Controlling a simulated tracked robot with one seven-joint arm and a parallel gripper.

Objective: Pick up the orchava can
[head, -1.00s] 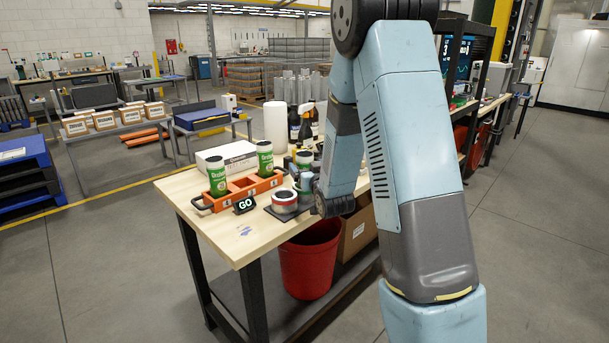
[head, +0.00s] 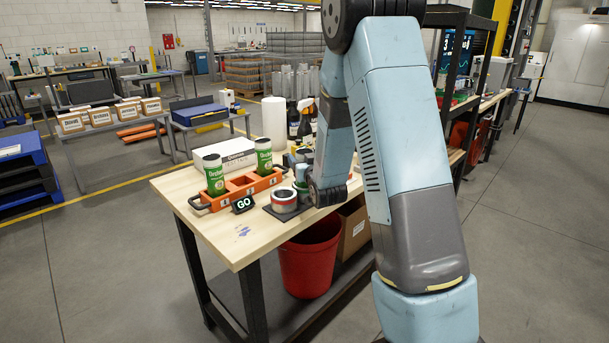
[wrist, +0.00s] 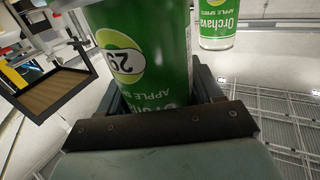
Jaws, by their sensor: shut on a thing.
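A green orchava can (wrist: 145,60) with a white and yellow "29" badge fills the middle of the wrist view. My gripper (wrist: 158,88) is shut on it, with a dark finger on either side. A second orchava can (wrist: 216,25) shows at the upper right of the wrist view, apart from the held one. My forearm and wrist hide most of my gripper there.
The orange rack (head: 238,190) stands on the wooden table (head: 215,235) beside a GO display (head: 243,204) and a red-and-white roll (head: 284,198). A white box (head: 225,152), a paper roll (head: 274,120) and bottles stand behind. A red bin (head: 308,262) is below.

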